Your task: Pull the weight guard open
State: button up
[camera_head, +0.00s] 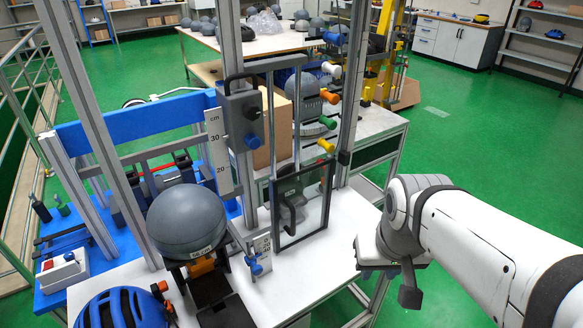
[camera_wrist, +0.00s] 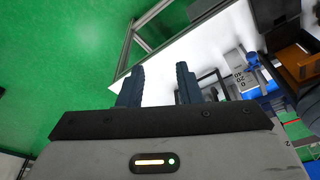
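The weight guard is a clear upright panel in a black frame (camera_head: 328,208), standing on the white bench of the drop tower in the head view. A dark handle (camera_head: 287,216) shows at its left part. I cannot tell for sure whether the guard is fully shut. My gripper (camera_head: 386,272) is right of the guard and apart from it, near the bench's right edge. In the wrist view my gripper (camera_wrist: 158,82) has its two dark fingers spread with nothing between them. Dark parts of the tower lie to the right of the fingers there; the guard is hard to make out.
A grey headform (camera_head: 187,220) stands left of the guard, with a blue helmet (camera_head: 125,310) in front. Metal tower posts (camera_head: 350,95) rise behind the guard. Coloured knobs (camera_head: 328,122) stick out behind it. Green floor (camera_head: 450,140) is clear to the right.

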jog(key=w+d+f+n+t+h+b, duration=0.15)
jog(key=w+f+t+b, duration=0.25)
jog(key=w, duration=0.4)
jog(key=w+d+f+t+y+b, duration=0.1)
jog(key=w+d+f+t+b, duration=0.15)
jog(key=w+f+b, duration=0.4)
jog(key=n+t+y+b, duration=0.4)
jog(key=n+y+b, duration=0.45)
jog(key=y, duration=0.45)
send_near(295, 218)
jog(key=w+a+m, duration=0.1)
jog(key=w+a, duration=0.2)
jog(key=x, duration=0.6)
jog(key=shift+w+a+b, duration=0.15)
jog(key=shift+w+b, duration=0.05)
jog(key=shift+b, duration=0.2)
jog(key=shift+c, duration=0.2)
